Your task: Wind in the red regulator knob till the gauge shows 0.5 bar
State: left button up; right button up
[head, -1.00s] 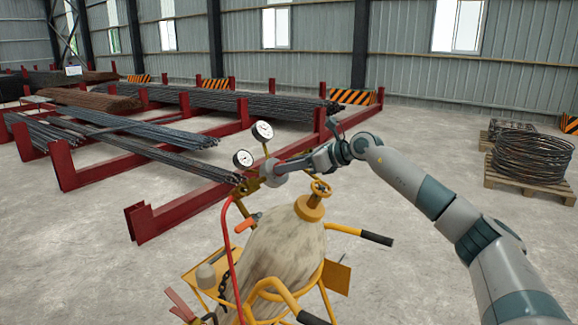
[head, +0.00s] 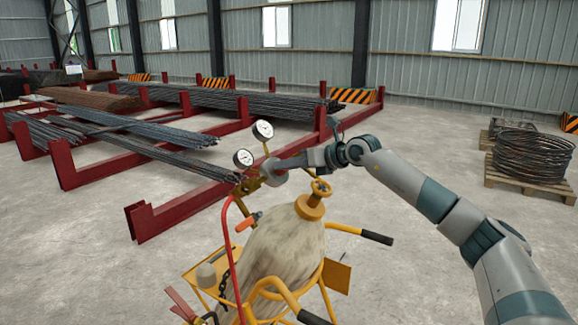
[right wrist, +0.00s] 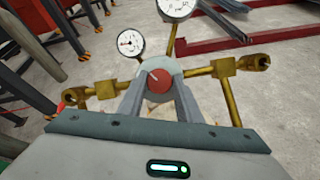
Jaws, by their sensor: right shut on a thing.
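The red regulator knob (right wrist: 158,80) shows in the right wrist view between the two fingers of my right gripper (right wrist: 159,96), which is shut on it. A pale line marks the knob's face. In the head view my right gripper (head: 270,173) reaches the brass regulator (head: 247,186) from the right and hides the knob. Two white dial gauges stand on the regulator, a left one (head: 243,158) and a higher right one (head: 263,130). They also show in the right wrist view, left (right wrist: 130,42) and right, cut by the top edge (right wrist: 176,8). Their figures are too small to read. My left gripper is out of view.
A tan gas cylinder (head: 285,255) with a yellow handwheel (head: 321,188) stands in a yellow trolley (head: 337,276). A red hose (head: 230,250) hangs from the regulator. Red racks (head: 180,212) with rebar stand behind. Floor on the right is clear up to a coil pallet (head: 520,183).

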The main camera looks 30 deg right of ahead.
jog(key=shift+r, duration=0.1)
jog(key=o, duration=1)
jog(key=shift+o, duration=0.2)
jog(key=shift+s, duration=0.1)
pick_arm(q)
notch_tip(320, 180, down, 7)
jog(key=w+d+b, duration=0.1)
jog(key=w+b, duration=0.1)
jog(key=b, duration=0.5)
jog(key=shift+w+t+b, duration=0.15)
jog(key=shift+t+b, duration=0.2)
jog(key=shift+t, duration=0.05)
pick_arm(e)
jog(key=v, duration=1.7)
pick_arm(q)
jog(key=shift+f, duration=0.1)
pick_arm(e)
jog(key=shift+s+d, duration=0.1)
jog(key=shift+d, duration=0.1)
